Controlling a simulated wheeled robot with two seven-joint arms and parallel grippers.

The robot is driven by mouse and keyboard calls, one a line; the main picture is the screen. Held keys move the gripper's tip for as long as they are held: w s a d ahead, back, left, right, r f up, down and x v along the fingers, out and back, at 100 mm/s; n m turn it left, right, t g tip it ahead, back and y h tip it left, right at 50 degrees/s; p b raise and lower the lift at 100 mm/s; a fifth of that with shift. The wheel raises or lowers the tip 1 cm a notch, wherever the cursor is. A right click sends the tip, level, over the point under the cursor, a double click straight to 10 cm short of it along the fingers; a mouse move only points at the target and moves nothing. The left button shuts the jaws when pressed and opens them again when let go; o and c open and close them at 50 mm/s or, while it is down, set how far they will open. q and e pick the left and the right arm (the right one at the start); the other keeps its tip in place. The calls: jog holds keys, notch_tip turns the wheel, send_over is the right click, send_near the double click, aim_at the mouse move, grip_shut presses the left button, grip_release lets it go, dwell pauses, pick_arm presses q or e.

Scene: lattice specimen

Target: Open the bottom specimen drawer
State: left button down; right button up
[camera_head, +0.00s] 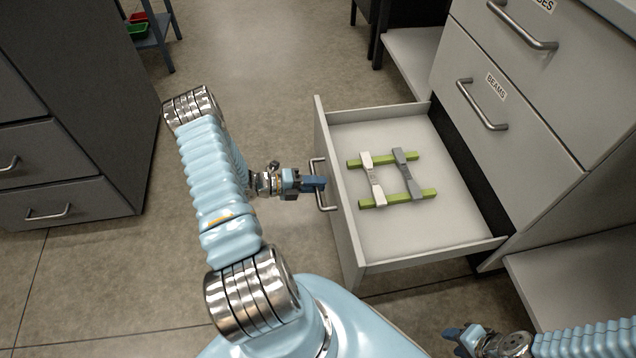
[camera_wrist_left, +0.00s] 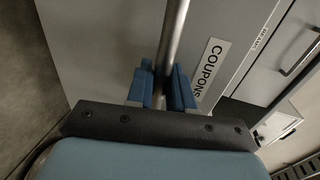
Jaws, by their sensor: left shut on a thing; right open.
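The bottom specimen drawer (camera_head: 440,238) is pulled well out of the light grey cabinet (camera_head: 535,150). Inside it lies a lattice of two green bars (camera_head: 408,197), a white bar (camera_head: 374,182) and a grey bar (camera_head: 405,170). My left gripper (camera_head: 316,184) is at the drawer's front, shut on its metal handle (camera_head: 321,199). In the left wrist view the blue fingers (camera_wrist_left: 163,90) are on either side of the handle bar (camera_wrist_left: 175,38), beside a label reading COUPONS (camera_wrist_left: 208,68). My right gripper (camera_head: 452,333) is open and empty at the bottom, away from the drawer.
The BEAMS drawer (camera_head: 500,95) above is shut, as is the one over it. A dark cabinet (camera_head: 70,120) stands at the left. A blue stand (camera_head: 155,35) with red and green bins is at the back. Bare floor (camera_head: 275,60) lies between the cabinets.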

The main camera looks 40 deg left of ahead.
pick_arm(q)
jog(key=shift+s+a, duration=0.15)
jog(key=shift+s, duration=0.05)
jog(key=c, duration=1.2)
grip_release()
jog(key=shift+o, duration=0.2)
jog(key=v, duration=1.3)
jog(key=shift+s+a, duration=0.2)
jog(key=shift+s, duration=0.1)
